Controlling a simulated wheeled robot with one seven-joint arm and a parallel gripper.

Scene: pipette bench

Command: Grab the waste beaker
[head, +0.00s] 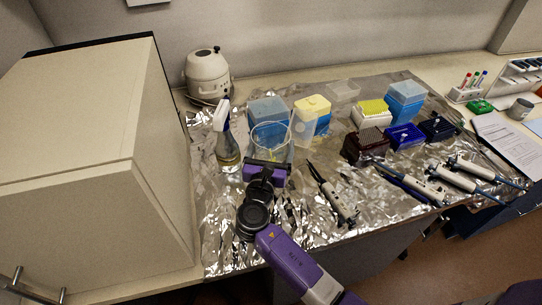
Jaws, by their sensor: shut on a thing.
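The waste beaker (272,144) is a clear glass vessel with a visible rim, upright on the foil-covered bench in the head view. A blue tip box shows through it from behind. My gripper (268,161) reaches in from the front and is shut on the beaker. The gripper body hides the beaker's lower front, so I cannot tell whether its base touches the foil.
A spray bottle (227,142) stands close on the left. Blue (266,108) and yellow-lidded (314,107) tip boxes stand close behind. A pipette (335,198) lies on the right, with more pipettes farther right. A large beige cabinet (85,150) fills the left.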

